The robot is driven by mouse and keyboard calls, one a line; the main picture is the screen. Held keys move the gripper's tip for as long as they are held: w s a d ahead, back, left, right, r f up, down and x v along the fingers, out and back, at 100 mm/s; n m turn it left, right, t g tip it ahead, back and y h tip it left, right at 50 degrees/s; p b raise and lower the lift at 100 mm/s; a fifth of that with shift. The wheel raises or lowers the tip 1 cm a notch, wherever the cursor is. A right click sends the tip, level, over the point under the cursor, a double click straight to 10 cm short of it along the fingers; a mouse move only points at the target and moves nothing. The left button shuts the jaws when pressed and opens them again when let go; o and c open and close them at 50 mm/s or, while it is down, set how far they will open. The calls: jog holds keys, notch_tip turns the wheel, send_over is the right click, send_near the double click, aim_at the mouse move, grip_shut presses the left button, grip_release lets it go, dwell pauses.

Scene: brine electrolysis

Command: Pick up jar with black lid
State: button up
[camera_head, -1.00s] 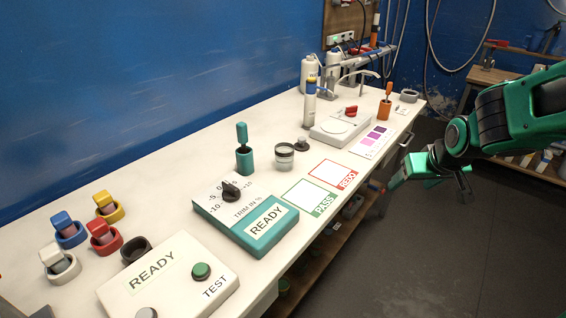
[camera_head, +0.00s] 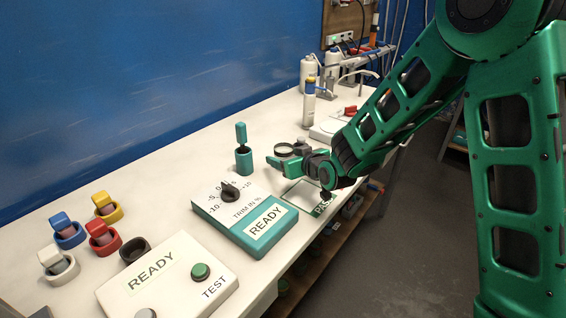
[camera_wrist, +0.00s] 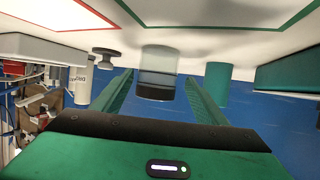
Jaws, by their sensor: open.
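The jar (camera_head: 284,149) is a short clear cylinder with a dark lid, standing on the white bench. In the head view its lower part is hidden behind my gripper (camera_head: 280,161). The wrist view looks upside down, with the bench top above. There the jar (camera_wrist: 158,68) shows between the two green fingers of my gripper (camera_wrist: 158,80), its dark lid pointing down in the picture. The fingers are apart, with a gap visible on each side of the jar. I cannot tell how far they reach along it.
A teal holder (camera_head: 243,158) stands left of the jar, also in the wrist view (camera_wrist: 218,82). A small dark knobbed piece (camera_wrist: 106,54) is on its other side. The teal READY box (camera_head: 262,228) lies in front. A bottle (camera_head: 309,105) stands behind.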

jog(key=shift+d+x, duration=0.1)
jog(key=shift+x, duration=1.55)
jog(key=shift+d+x, duration=0.15)
jog(key=shift+x, duration=1.5)
jog(key=shift+w, duration=0.1)
jog(key=c, duration=1.3)
